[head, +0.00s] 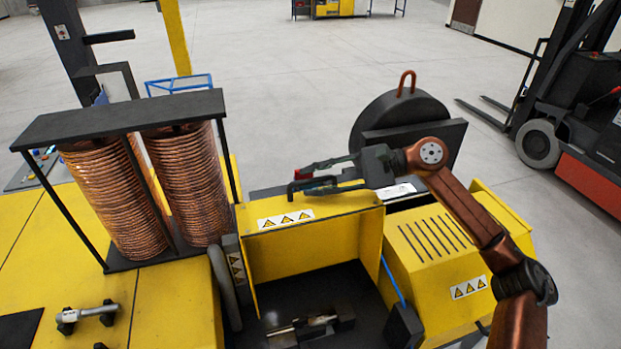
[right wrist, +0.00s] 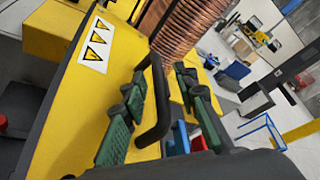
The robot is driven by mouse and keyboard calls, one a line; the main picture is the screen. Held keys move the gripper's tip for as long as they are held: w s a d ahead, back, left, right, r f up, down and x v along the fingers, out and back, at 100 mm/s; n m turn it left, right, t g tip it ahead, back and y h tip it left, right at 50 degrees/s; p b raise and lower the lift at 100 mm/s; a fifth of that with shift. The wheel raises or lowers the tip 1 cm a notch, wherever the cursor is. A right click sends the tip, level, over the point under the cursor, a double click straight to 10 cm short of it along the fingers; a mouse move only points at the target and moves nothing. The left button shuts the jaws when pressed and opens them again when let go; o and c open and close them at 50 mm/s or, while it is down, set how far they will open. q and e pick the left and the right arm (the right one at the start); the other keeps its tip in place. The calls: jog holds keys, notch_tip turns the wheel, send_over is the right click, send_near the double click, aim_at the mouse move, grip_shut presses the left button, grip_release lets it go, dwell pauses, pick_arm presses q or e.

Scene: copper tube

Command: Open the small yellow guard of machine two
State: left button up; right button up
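The small yellow guard (head: 330,208) stands in the middle of the head view, with a warning label of three triangles. Its inner side faces a dark bay holding a metal fixture. My right gripper (head: 295,181) is at the guard's upper edge, with its fingers apart. In the right wrist view the guard (right wrist: 85,95) fills the left, and its black bar handle (right wrist: 156,105) lies between my open green fingers (right wrist: 158,77). I cannot tell whether either finger touches the handle. My left gripper is not in view.
Two copper coils (head: 187,180) stand under a dark frame on the left. A yellow slotted cover (head: 440,240) is on the right, with a black disc (head: 390,115) behind it. A forklift (head: 575,110) stands at the far right. The floor behind is mostly clear.

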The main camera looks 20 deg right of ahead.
jog(key=shift+a+f, duration=0.1)
jog(key=shift+a, duration=0.4)
jog(key=shift+w, duration=0.1)
grip_shut()
dwell(0.3)
